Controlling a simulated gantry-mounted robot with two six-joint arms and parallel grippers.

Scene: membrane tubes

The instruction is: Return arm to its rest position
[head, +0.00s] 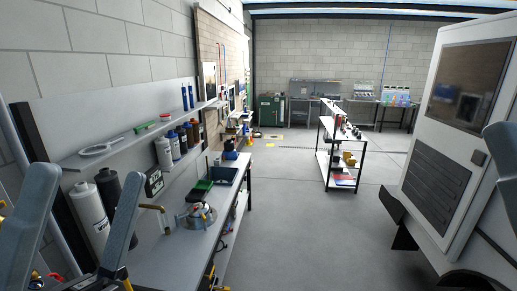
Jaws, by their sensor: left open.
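My left arm's grey links rise at the lower left in the head view. My left gripper (122,279) shows only in part at the bottom edge, in front of the workbench, and its fingertips are hard to make out. It is open, and I see nothing held in it. A round metal device (196,217) with small coloured parts stands on the workbench (165,262), to the right of the left arm. A bent brass-coloured pipe (152,208) stands beside it. A grey link of my right arm shows at the right edge; my right gripper is out of view.
A wall shelf (85,160) holds bottles and a white ring-shaped tool above the bench. A dark tray (221,176) lies farther along the bench. A shelf cart (325,157) stands mid-room. A large white cabinet (440,150) fills the right. The floor between is clear.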

